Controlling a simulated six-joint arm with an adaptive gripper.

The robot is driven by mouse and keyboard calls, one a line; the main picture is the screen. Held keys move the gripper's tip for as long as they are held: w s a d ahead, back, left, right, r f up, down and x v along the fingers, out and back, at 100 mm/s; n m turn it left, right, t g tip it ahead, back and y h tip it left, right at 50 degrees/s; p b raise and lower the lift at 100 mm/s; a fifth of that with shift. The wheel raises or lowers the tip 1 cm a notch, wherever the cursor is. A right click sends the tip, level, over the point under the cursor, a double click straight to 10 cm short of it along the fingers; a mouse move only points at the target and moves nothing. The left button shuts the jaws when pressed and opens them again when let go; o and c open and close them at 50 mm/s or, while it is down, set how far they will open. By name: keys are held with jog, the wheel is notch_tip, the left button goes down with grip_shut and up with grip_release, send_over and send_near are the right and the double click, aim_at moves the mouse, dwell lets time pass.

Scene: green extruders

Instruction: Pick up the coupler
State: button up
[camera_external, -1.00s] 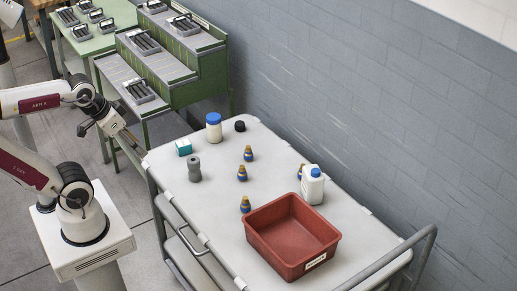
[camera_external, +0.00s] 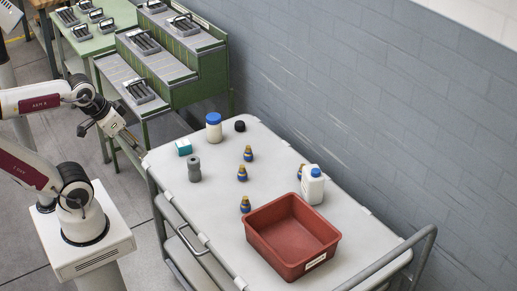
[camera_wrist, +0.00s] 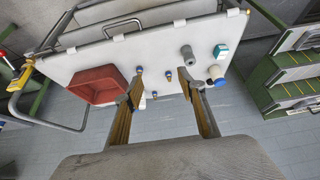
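The coupler appears to be the grey, ridged cylinder (camera_external: 194,169) standing upright on the white cart top, near its left end. It also shows in the wrist view (camera_wrist: 187,54), near the top, right of centre. My gripper (camera_external: 131,142) is beyond the cart's left edge, to the left of the coupler and apart from it. In the wrist view my gripper (camera_wrist: 164,82) has its two fingers spread wide with nothing between them.
A teal box (camera_external: 183,147), a blue-lidded jar (camera_external: 214,128) and a black cap (camera_external: 240,126) stand near the coupler. Several small blue-and-yellow bottles (camera_external: 242,173), a white jug (camera_external: 312,187) and a red bin (camera_external: 270,246) are farther right. A green stepped rack (camera_external: 190,105) stands behind.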

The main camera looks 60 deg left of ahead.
jog(key=shift+o, duration=0.2)
jog(key=n+g, duration=0.6)
jog(key=n, duration=0.7)
send_over(244, 197)
notch_tip(244, 197, down, 22)
jog(key=shift+s+a, duration=0.1)
jog(key=shift+r+n, duration=0.1)
jog(key=shift+n, duration=1)
